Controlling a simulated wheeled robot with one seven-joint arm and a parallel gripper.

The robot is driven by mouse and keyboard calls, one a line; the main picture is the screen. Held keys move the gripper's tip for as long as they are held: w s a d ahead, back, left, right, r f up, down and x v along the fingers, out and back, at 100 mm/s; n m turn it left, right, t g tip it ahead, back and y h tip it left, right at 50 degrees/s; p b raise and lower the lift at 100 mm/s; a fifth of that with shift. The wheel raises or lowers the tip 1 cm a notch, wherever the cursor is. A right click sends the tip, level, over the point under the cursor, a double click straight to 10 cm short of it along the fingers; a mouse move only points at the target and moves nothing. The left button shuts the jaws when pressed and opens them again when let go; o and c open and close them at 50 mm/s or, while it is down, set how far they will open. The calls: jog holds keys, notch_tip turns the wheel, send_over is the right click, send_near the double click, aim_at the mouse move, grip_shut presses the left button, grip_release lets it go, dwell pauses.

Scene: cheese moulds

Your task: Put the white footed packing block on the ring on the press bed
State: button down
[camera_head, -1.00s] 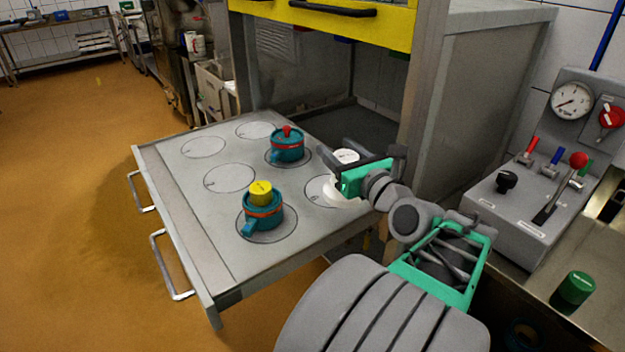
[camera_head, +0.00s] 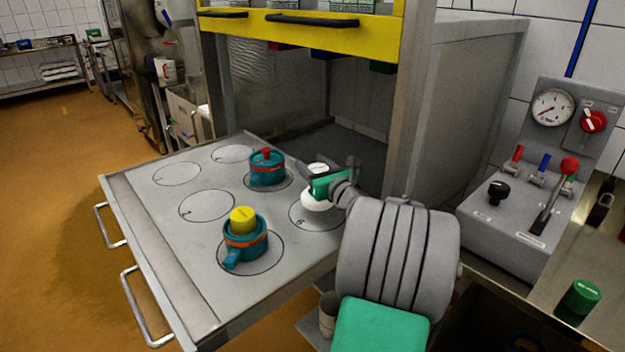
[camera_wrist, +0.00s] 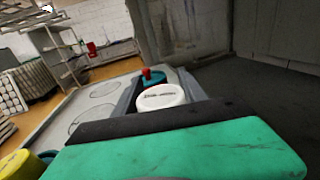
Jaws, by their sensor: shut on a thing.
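The white footed packing block (camera_head: 318,203) is in my gripper (camera_head: 322,181), in the head view. Its round white top shows above the jaws and its wider white foot below them. My gripper is shut on it. The block is over the back part of the outlined circle marked 6 (camera_head: 303,220) on the grey press bed (camera_head: 150,215). I cannot tell whether its foot touches the bed. In the wrist view, the block's white lettered top (camera_wrist: 160,97) shows beyond the green gripper body, which hides its lower part.
A teal mould with a yellow block (camera_head: 243,238) stands at the front of the bed. Another teal mould with a red knob (camera_head: 267,168) stands behind, left of my gripper. Other outlined circles at left are empty. A press post (camera_head: 408,110) rises behind my gripper.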

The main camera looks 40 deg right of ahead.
jog(key=shift+w+d+f+b, duration=0.15)
jog(key=shift+f+b, duration=0.1)
jog(key=shift+f, duration=0.7)
jog(key=shift+w+f+b, duration=0.1)
jog(key=shift+f+b, duration=0.15)
jog(key=shift+f, duration=0.65)
jog(key=shift+f, duration=0.2)
jog(key=c, duration=0.6)
grip_release()
jog(key=shift+c, duration=0.2)
jog(key=shift+r, duration=0.2)
jog(key=v, duration=1.2)
jog(key=shift+f, duration=0.1)
